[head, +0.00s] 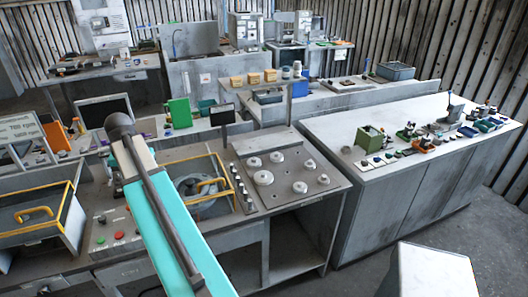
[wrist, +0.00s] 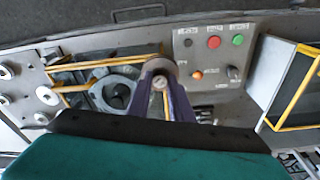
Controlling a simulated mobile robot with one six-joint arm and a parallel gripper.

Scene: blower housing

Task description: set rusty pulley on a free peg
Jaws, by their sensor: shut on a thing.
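The rusty pulley (wrist: 157,67), a grey-brown round part, sits between the two purple fingers of my gripper (wrist: 162,88) in the wrist view. My gripper is shut on it, above the machine bench. My gripper and the pulley cannot be made out in the head view, where my teal arm crosses the front. The peg plate (head: 287,210) lies right of the machine in the head view and carries several pale round parts. The plate's edge also shows at the left of the wrist view (wrist: 28,60). Which pegs are free I cannot tell.
A round housing (wrist: 118,88) with yellow bars lies beside the held pulley. A button panel (wrist: 214,62) is to its right, with a yellow-framed box (wrist: 296,88) beyond. An upright post (head: 290,105) stands behind the peg plate. A white bench (head: 385,120) holds small parts.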

